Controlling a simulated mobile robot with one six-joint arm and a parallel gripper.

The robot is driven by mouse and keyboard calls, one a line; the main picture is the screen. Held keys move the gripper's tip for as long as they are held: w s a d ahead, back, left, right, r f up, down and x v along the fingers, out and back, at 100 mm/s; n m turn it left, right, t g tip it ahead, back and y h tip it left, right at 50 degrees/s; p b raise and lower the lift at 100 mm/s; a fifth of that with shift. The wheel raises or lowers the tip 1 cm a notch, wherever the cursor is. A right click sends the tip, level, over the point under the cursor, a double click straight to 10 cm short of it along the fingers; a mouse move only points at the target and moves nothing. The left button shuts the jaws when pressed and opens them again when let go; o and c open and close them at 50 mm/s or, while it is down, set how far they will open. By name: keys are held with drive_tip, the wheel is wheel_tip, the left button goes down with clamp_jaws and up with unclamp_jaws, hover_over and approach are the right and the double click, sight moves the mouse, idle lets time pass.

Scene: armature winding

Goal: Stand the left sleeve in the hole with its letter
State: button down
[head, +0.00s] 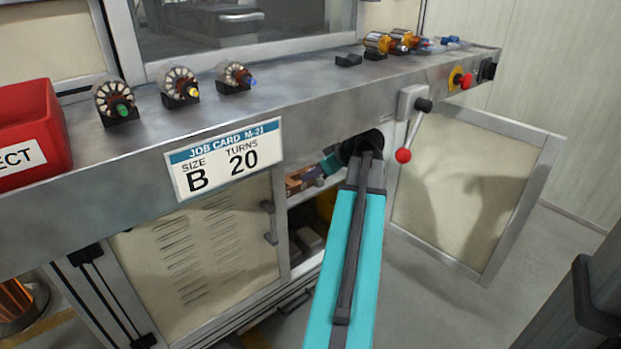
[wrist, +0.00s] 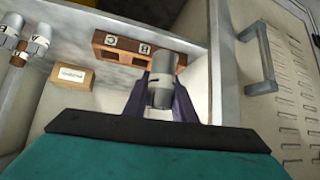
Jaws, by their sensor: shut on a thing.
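In the wrist view my gripper (wrist: 162,92) is shut on a grey metal sleeve (wrist: 162,66), which stands out between the dark fingers. No letter shows on this sleeve. A brown block (wrist: 125,56) with dark holes and white letter tags, seemingly C and B, lies just beyond the sleeve. The sleeve's end overlaps the block in the picture; whether they touch I cannot tell. Other grey sleeves (wrist: 34,42) with letter bands, one seemingly A, are at the far left. In the head view my gripper's fingers are hidden in the cabinet under the bench.
A small labelled carton (wrist: 70,77) lies on the shelf left of the gripper. A cabinet door with a handle (wrist: 258,66) is close on the right. The bench (head: 330,110) hangs over the opening, with a red-knobbed lever (head: 404,155) near my arm. An open door (head: 465,190) stands right.

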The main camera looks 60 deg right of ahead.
drive_tip(key=shift+s+d, duration=0.15)
idle(0.3)
drive_tip(key=b, duration=0.5)
hover_over(307, 168)
drive_tip(key=shift+s+a+f, duration=0.35)
drive_tip(key=shift+s+f, duration=0.05)
drive_tip(key=shift+f, duration=0.3)
drive_tip(key=shift+w+d, duration=0.25)
drive_tip(key=shift+d, duration=0.05)
drive_tip(key=shift+f+b, duration=1.1)
drive_tip(key=shift+f, duration=0.7)
